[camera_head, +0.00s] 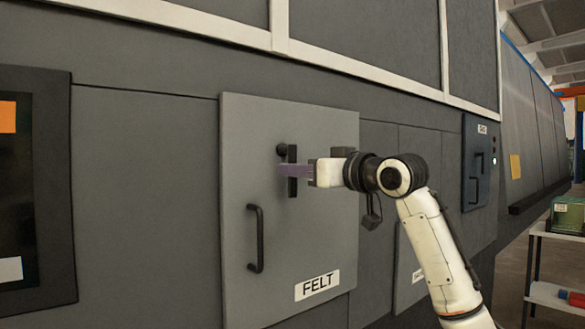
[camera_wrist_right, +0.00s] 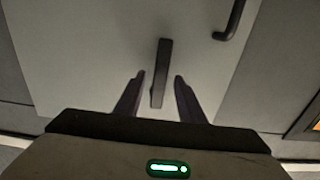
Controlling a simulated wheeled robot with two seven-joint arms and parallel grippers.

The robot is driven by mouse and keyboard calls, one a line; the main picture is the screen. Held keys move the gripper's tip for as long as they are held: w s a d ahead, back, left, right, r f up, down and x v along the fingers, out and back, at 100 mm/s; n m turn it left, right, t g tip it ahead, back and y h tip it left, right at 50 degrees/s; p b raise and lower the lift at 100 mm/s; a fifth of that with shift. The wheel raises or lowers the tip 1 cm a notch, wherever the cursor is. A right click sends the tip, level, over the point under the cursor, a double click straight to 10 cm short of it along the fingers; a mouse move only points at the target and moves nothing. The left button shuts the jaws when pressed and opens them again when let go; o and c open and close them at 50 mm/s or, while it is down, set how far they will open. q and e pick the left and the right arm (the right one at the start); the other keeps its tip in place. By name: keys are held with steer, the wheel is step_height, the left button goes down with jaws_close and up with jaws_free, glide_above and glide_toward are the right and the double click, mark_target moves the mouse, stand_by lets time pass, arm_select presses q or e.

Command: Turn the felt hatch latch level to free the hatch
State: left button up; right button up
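The felt hatch (camera_head: 240,180) is a light grey panel with a FELT label (camera_head: 317,285) at its lower right; it lies flush in the dark wall and looks shut. Its latch (camera_head: 292,187) is a black bar near the upper middle, standing upright. My right gripper (camera_head: 283,171) reaches in from the right with its purple fingers at the bar. In the right wrist view the latch (camera_wrist_right: 164,58) runs between the two fingers (camera_wrist_right: 159,75), with a gap on each side. The right gripper is open. My left gripper is not in view.
A black fixed handle (camera_head: 256,238) sits on the hatch's lower left. A dark window panel (camera_head: 50,190) is at the far left. Another dark hatch (camera_head: 480,165) is on the right, with a shelf cart (camera_head: 545,290) beyond it. The space before the hatch's left side is clear.

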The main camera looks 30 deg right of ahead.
steer(key=shift+w+a, duration=0.1)
steer(key=shift+w, duration=1.15)
jaws_close()
